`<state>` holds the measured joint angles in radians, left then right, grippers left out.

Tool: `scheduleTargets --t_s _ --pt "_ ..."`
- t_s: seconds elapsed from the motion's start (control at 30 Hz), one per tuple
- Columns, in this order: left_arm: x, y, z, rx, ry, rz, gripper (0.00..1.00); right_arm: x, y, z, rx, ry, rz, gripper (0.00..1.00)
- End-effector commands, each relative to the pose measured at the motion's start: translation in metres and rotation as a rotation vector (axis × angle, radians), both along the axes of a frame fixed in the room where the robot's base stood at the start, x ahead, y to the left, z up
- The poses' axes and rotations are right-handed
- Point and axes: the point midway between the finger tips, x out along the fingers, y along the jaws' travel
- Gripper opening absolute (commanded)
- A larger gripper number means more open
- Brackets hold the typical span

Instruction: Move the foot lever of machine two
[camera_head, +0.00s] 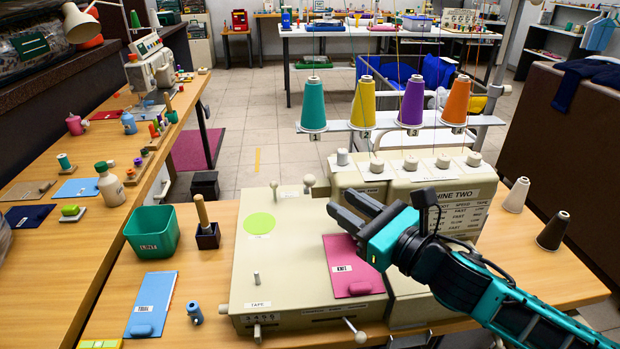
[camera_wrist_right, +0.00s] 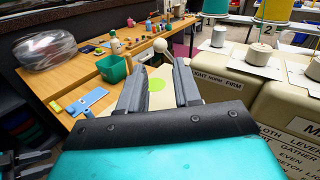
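Machine two (camera_head: 285,270) is a cream sewing machine on the wooden table, with the partly covered label "...HINE TWO" on its upright body. A ball-topped lever (camera_head: 308,182) stands at the back of its bed. Another knobbed lever (camera_head: 355,331) sticks out at the front edge. No label shows which is the foot lever. My right gripper (camera_head: 347,208) is open and empty above the bed, between the ball-topped lever and the pink card. In the right wrist view my open fingers (camera_wrist_right: 160,66) point toward the ball knob (camera_wrist_right: 160,45), which lies beyond the tips.
Four-colour thread cones (camera_head: 313,105) stand behind the machine. A pink card (camera_head: 352,268) lies on the bed. A green bin (camera_head: 153,233), a wooden-handled tool in a black holder (camera_head: 207,235) and a blue card (camera_head: 152,305) are to the left.

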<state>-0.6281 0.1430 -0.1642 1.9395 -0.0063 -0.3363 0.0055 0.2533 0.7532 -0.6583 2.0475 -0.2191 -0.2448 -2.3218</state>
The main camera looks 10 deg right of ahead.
Motion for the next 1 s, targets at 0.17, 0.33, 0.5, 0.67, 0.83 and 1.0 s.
scheduleTargets --t_s 0.17,0.33,0.5,0.67,0.83,1.0 --pt "0.000 0.000 0.006 0.000 0.000 0.000 0.43 0.034 0.023 0.003 0.004 -0.001 -0.002 0.33" --pt "0.000 0.000 0.008 0.000 -0.001 0.001 0.43 0.060 0.041 0.002 0.005 0.002 -0.001 0.33" --pt "0.001 0.001 0.010 0.001 -0.002 0.002 0.43 0.076 0.051 0.001 0.003 0.002 -0.002 0.33" --pt "0.002 0.001 0.011 0.001 -0.005 0.001 0.43 0.082 0.056 0.000 0.004 0.004 -0.001 0.33" --pt "0.003 0.001 0.011 0.001 -0.007 0.002 0.43 0.082 0.056 0.000 0.003 0.003 -0.001 0.33" --pt "0.003 0.001 0.012 0.001 -0.008 0.002 0.43 0.082 0.056 0.000 0.003 0.003 -0.001 0.25"
